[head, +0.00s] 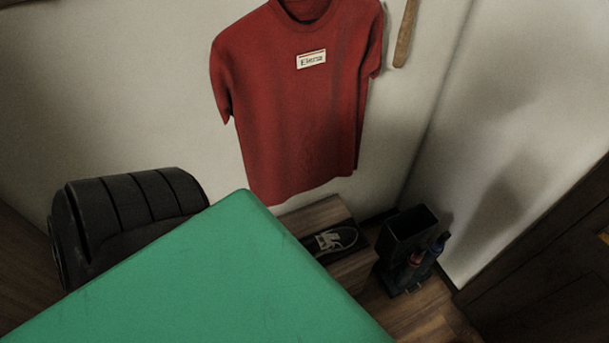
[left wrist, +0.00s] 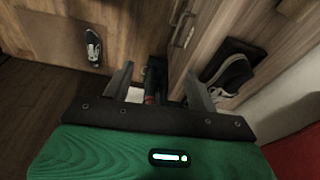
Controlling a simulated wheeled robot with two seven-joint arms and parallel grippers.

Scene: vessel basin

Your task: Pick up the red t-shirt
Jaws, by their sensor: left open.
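The red t-shirt (head: 300,110) hangs flat against the white wall at the top middle of the head view. It has a white name label on its chest, and its collar is cut off by the top edge. A red patch (left wrist: 296,155) at the lower right of the left wrist view looks like part of it. My left gripper (left wrist: 157,85) shows in the left wrist view with its two fingers apart and nothing between them. It points toward the floor area, with the red patch off to its right. My right gripper is not in view.
A black padded chair (head: 135,205) stands at the left. A wooden box (head: 325,215) with a dark shoe (head: 335,239) is below the shirt. A black bin (head: 408,235) with bottles stands beside it. A large green surface fills the lower middle. A wooden stick hangs right of the shirt.

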